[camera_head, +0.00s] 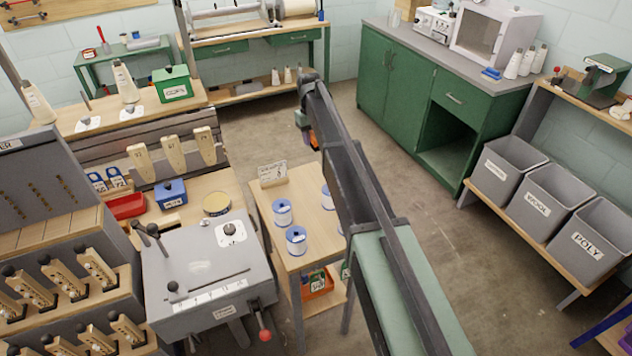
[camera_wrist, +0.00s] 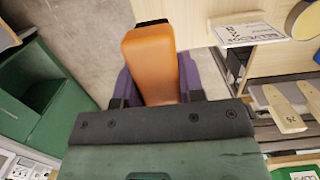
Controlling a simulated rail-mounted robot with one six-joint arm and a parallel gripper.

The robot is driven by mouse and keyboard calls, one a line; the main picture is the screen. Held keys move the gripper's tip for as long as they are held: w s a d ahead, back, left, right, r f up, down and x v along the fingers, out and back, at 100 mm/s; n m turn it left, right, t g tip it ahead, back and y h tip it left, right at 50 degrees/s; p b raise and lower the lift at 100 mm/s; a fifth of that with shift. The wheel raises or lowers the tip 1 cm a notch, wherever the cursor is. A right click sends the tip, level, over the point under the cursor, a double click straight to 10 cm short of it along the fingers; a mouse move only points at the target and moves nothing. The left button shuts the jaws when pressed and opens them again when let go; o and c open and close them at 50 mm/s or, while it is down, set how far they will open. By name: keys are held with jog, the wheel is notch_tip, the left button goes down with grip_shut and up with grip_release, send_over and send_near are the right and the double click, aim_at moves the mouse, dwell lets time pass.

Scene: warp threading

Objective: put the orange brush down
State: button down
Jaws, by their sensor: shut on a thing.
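The orange brush (camera_wrist: 150,62) is in my gripper (camera_wrist: 155,88), between its two purple fingers in the wrist view. Its broad orange body points away from the palm, with a dark strip at the far end. In the head view only a small orange patch of the brush (camera_head: 314,139) shows at the end of my arm. My gripper (camera_head: 307,125) is mostly hidden there behind my arm. It is shut on the brush, which hangs over the open floor beside the small wooden table (camera_head: 306,215). Nothing visible touches the brush from below.
Blue-and-white spools (camera_head: 283,213) and a card (camera_head: 272,173) stand on the small table. A green cabinet (camera_head: 384,78) stands at back right. Grey bins (camera_head: 505,170) line the right. The grey machine box (camera_head: 208,275) is left of the table. Floor between table and cabinet is clear.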

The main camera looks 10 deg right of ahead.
aim_at(314, 178)
notch_tip(314, 178, down, 16)
jog(key=b, duration=1.3)
jog(key=shift+r, duration=0.2)
jog(key=shift+r+p, duration=0.35)
jog(key=shift+f, duration=0.25)
jog(key=c, duration=0.7)
grip_release()
jog(key=shift+c, duration=0.2)
jog(key=r+p, duration=0.4)
jog(key=w+r+p, duration=0.1)
jog(key=r+p, duration=0.7)
jog(key=shift+w+a+r, duration=0.15)
jog(key=shift+w+r, duration=0.05)
jog(key=shift+r, duration=0.15)
jog(key=s+m+t, duration=0.1)
jog(key=s+m, duration=0.1)
jog(key=s, duration=3.7)
jog(key=shift+s+f+m, duration=0.2)
jog(key=shift+s+m, duration=0.1)
jog(key=shift+s, duration=0.05)
